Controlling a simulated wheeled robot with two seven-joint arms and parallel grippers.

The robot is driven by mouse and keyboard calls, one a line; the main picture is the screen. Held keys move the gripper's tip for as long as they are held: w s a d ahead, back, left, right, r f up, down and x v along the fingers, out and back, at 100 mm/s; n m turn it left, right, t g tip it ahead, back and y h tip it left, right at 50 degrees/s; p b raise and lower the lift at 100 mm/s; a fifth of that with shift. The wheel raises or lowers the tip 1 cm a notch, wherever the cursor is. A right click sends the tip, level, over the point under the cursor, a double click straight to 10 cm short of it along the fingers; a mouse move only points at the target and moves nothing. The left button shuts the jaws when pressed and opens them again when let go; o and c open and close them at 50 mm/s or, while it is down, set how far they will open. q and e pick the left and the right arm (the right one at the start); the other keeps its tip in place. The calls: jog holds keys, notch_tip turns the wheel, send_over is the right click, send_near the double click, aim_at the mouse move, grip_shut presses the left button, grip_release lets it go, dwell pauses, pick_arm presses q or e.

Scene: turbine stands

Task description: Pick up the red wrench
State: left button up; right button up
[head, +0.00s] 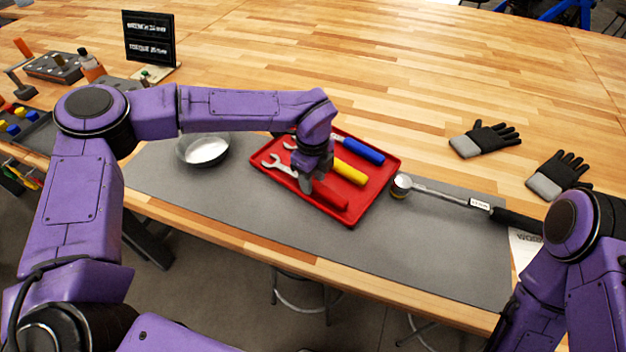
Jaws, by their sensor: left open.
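The red wrench (329,195) lies in the red tray (363,207), nearest the tray's front edge. Its red handle points to the lower right, and its silver open end (276,166) points to the upper left. My left gripper (306,187) is open and points down over the middle of the red wrench, near where the handle begins. It hides part of the wrench, and I cannot tell whether the fingers touch it. A yellow wrench (350,172) and a blue wrench (363,151) lie behind it in the tray. My right arm shows at the lower right; its gripper is out of view.
A metal bowl (203,150) stands left of the tray on the grey mat (245,208). A torque wrench (450,197) lies to the right. Two gloves (484,139) lie farther right. A black sign (149,38) stands at the back left. The table behind the tray is clear.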

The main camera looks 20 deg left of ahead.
pick_arm(q)
jog(key=shift+s, duration=0.1)
grip_shut()
jog(key=shift+r, duration=0.1)
